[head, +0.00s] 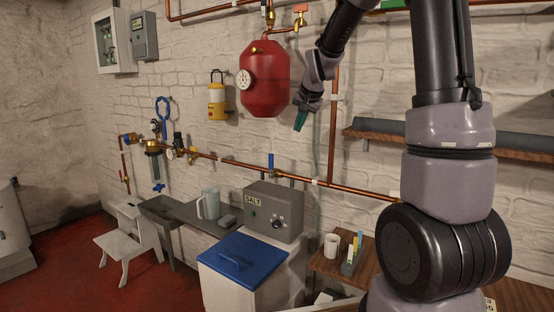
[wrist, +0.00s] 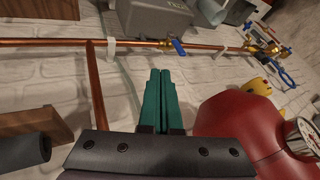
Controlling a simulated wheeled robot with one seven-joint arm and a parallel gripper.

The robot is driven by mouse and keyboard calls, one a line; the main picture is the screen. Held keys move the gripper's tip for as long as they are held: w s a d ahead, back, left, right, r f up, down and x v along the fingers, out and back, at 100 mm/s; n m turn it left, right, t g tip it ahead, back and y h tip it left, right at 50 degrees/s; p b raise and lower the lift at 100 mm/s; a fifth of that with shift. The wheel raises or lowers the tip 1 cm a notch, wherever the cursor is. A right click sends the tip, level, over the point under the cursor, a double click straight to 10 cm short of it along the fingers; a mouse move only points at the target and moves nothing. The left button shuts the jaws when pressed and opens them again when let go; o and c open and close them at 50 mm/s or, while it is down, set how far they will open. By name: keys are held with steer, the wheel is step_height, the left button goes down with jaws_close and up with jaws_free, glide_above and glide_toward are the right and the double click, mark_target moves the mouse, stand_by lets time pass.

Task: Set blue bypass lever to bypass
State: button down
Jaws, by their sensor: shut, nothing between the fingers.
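A small blue lever (head: 271,163) stands upright on the copper pipe (head: 235,162), crossing it, just above the grey SALT box. It also shows in the wrist view (wrist: 178,47), at the pipe near the top middle. No label on it is readable. My gripper (head: 300,122) has green fingers and is in front of the wall, right of the red tank, above and to the right of the lever. In the wrist view its fingers (wrist: 160,80) are together with nothing between them, well apart from the lever.
The red tank (head: 265,80) with a gauge hangs close left of my gripper. A vertical copper pipe (head: 334,125) and a wooden shelf (head: 380,137) are to the right. Below are the SALT box (head: 262,222) and a blue lid (head: 238,250). A blue ring-shaped tool (head: 162,106) hangs left.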

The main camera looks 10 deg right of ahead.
steer(key=w+f+m, duration=0.1)
steer(key=w+f, duration=0.7)
steer(key=w, duration=0.1)
steer(key=shift+a+f, duration=0.2)
steer(key=shift+f, duration=0.1)
glide_toward(271, 166)
steer(key=shift+w+d+f, duration=0.3)
steer(key=shift+w+f, duration=0.55)
steer(key=shift+w+d+f, duration=0.35)
steer(key=shift+w+f, duration=0.45)
steer(key=shift+f, duration=0.05)
steer(key=shift+w+a+r, duration=0.1)
steer(key=shift+a, duration=0.1)
